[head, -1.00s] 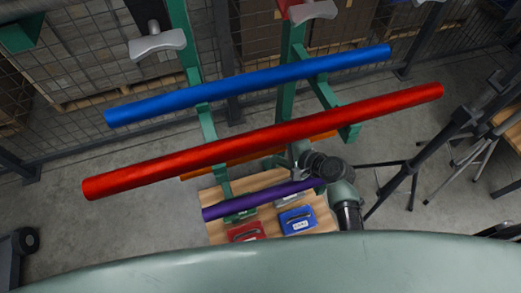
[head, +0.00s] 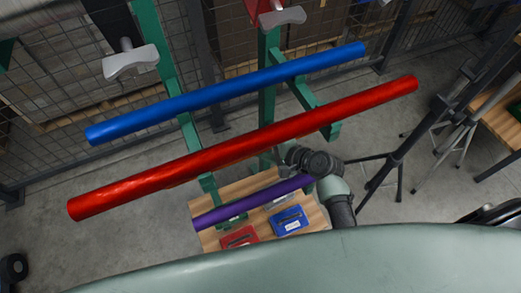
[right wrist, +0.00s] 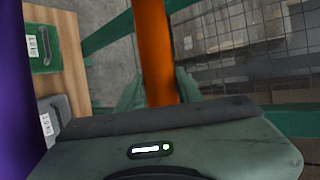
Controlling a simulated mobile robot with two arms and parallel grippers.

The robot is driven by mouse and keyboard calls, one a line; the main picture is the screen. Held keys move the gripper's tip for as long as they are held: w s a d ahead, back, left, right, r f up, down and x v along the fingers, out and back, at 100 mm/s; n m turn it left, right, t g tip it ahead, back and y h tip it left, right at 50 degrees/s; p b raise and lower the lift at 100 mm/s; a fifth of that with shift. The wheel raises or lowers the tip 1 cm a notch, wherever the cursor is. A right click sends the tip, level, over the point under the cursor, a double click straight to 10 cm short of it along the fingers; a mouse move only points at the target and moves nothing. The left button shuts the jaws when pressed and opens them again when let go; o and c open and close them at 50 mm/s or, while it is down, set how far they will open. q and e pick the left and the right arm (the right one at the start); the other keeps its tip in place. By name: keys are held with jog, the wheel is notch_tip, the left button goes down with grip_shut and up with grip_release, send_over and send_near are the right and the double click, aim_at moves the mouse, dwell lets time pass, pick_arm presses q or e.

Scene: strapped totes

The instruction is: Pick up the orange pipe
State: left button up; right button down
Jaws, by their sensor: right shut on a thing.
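The orange pipe (right wrist: 156,45) runs up through the middle of the right wrist view, between the two fingers of my right gripper (right wrist: 158,92). The gripper is shut on it. In the head view the right gripper (head: 285,160) is at the end of my right arm, just below the red pipe (head: 245,146). The red pipe hides nearly all of the orange pipe there. My left gripper is in neither view.
A blue pipe (head: 225,93) lies on green rack arms (head: 320,105) beyond the red one. A purple pipe (head: 250,200) is lower, over a wooden table (head: 318,216) with red (head: 240,238) and blue (head: 288,221) cases. A tripod (head: 375,170) stands at right, mesh fencing behind.

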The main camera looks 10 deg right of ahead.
notch_tip(320, 180, up, 5)
jog(key=shift+r+p, duration=0.15)
jog(key=shift+p, duration=0.15)
jog(key=s+d+b, duration=0.1)
jog(key=s+d, duration=0.2)
jog(key=s, duration=0.1)
jog(key=s+d+b, duration=0.1)
jog(key=s+d, duration=0.2)
jog(key=s, duration=0.1)
jog(key=s+d+f+b, duration=0.1)
jog(key=s+d, duration=0.3)
jog(key=s, duration=0.1)
jog(key=shift+s, duration=0.1)
jog(key=shift+s+d+r, duration=0.15)
jog(key=shift+s+d, duration=0.35)
jog(key=shift+s, duration=0.05)
jog(key=shift+w+a, duration=0.1)
jog(key=shift+a, duration=0.05)
